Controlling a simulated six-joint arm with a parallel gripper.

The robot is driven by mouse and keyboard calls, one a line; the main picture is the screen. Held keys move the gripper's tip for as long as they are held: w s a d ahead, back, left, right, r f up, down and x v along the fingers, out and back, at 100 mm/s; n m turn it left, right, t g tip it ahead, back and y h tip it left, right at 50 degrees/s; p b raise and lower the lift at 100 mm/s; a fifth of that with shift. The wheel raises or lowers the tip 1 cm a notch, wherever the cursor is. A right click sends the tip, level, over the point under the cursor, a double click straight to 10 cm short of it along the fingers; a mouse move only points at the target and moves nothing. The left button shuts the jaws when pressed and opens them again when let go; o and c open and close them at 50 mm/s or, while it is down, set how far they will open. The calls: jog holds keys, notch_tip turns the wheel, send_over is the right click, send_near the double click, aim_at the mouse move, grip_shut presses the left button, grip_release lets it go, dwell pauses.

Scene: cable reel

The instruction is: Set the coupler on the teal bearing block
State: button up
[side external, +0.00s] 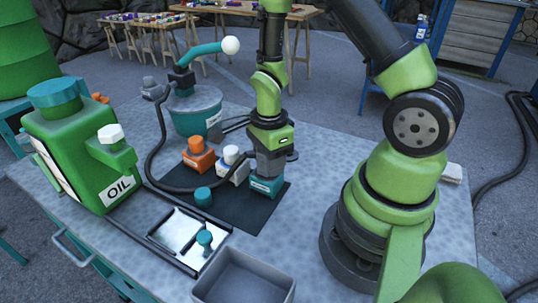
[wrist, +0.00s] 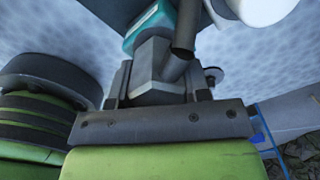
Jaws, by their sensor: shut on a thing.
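My gripper (side external: 268,158) points down over the dark mat. In the wrist view it (wrist: 160,88) is shut on the grey coupler (wrist: 158,68), with a dark hose end angling out of it. The teal bearing block (side external: 265,187) stands at the mat's right side, directly below the gripper; it also shows in the wrist view (wrist: 150,28), right against the coupler's end. The coupler looks in line with the block and at or very close to its top. I cannot tell whether it is fully seated. My fingers mostly hide the coupler in the side view.
A white block (side external: 233,172) and an orange block (side external: 198,156) stand left of the teal one. The black hose (side external: 152,165) loops from the teal pump bucket (side external: 193,112). A teal cap (side external: 203,196), a metal tray (side external: 183,232), a grey bin (side external: 243,278) and a green oil can (side external: 75,150) are nearby.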

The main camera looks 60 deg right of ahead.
dwell(0.3)
jog(key=o, duration=1.1)
jog(key=shift+r, duration=0.15)
